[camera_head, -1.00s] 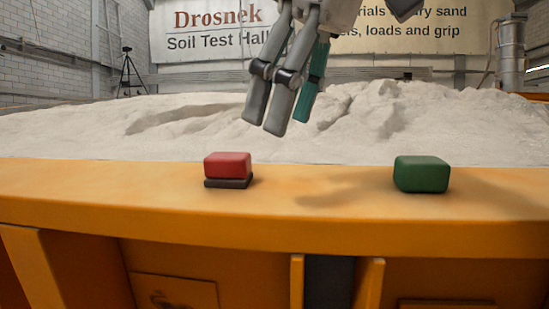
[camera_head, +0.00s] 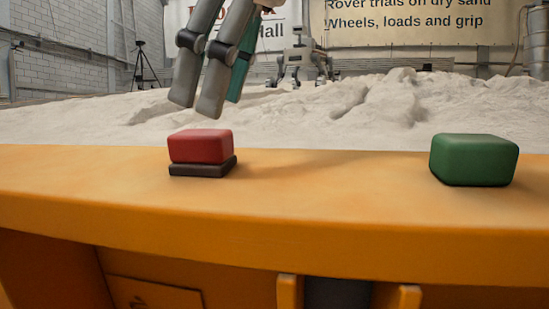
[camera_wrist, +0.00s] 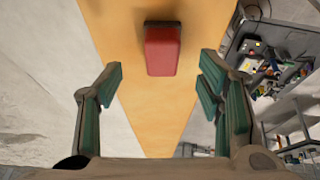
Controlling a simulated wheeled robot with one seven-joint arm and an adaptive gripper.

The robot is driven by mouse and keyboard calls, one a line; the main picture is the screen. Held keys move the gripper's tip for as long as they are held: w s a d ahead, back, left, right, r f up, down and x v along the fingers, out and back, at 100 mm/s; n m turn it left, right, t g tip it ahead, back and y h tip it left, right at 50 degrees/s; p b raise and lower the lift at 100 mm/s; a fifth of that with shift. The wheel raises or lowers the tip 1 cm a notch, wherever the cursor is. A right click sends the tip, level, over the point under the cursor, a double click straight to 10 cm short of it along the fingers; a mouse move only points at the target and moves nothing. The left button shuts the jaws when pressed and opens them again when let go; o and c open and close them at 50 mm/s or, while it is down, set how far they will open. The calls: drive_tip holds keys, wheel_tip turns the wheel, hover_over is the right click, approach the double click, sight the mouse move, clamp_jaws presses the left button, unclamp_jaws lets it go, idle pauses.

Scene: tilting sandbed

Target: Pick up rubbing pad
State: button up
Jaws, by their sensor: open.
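The red block with a dark layer beneath it, apparently the rubbing pad (camera_head: 201,147), lies flat on the orange ledge (camera_head: 330,215) left of centre. In the wrist view the red pad (camera_wrist: 162,50) is at the top middle, ahead of the fingers, with a dark edge at its far end. My gripper (camera_head: 198,100) hangs above and slightly behind the pad in the head view, apart from it. The wrist view shows my gripper (camera_wrist: 162,82) open and empty, its green-lined fingers wide apart, with the pad in line with the gap between them.
A green block (camera_head: 474,160) sits on the ledge to the right, well clear of the pad. Pale sand (camera_head: 330,125) fills the bed behind the ledge, with a grey robot (camera_head: 300,58) on it. The ledge between the blocks is bare. Cluttered shelving (camera_wrist: 275,65) shows at right in the wrist view.

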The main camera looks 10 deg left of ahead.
sight(201, 131)
drive_tip(key=shift+a+x, duration=0.1)
drive_tip(key=shift+x, duration=1.4)
drive_tip(key=shift+a+x, duration=0.15)
drive_tip(key=shift+x, duration=1.35)
drive_tip(key=shift+s+r, duration=0.1)
drive_tip(key=shift+s, duration=0.05)
drive_tip(key=c, duration=1.2)
